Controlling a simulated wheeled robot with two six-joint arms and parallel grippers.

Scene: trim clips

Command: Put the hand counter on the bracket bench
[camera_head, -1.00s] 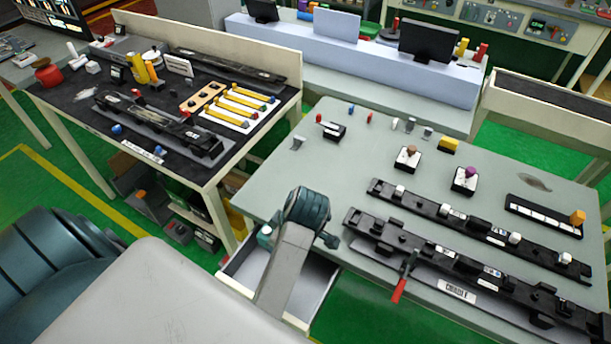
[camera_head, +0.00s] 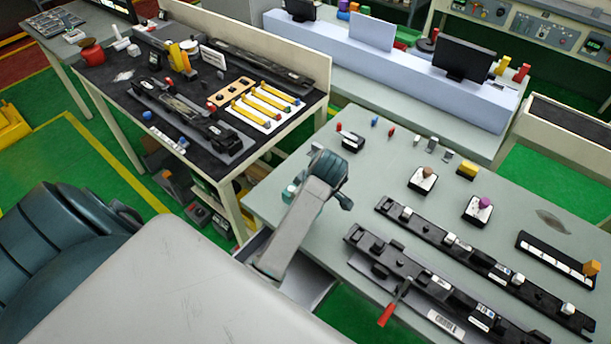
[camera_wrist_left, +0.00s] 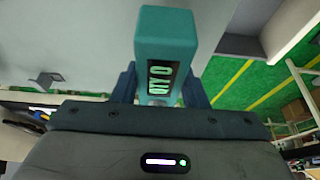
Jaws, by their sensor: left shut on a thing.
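The hand counter is a teal block (camera_wrist_left: 166,35) with a lit display, in the left wrist view. My left gripper (camera_wrist_left: 161,92) is shut on it, one dark blue finger on each side. In the head view my left wrist is over the near left corner of the grey bench (camera_head: 375,185); the fingers are hidden there. A small pale teal part shows beside the wrist; I cannot tell if it is the counter. A second bench with a black top (camera_head: 105,75) stands to the left. I cannot tell which is the bracket bench. My right gripper is not in view.
Black trim strips (camera_head: 480,255) lie along the grey bench, with a red-handled tool (camera_head: 388,312) at its front. Yellow bars (camera_head: 262,105), black trims and a white sign (camera_head: 213,58) crowd the left bench. An open drawer (camera_head: 300,285) is partly hidden below my arm.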

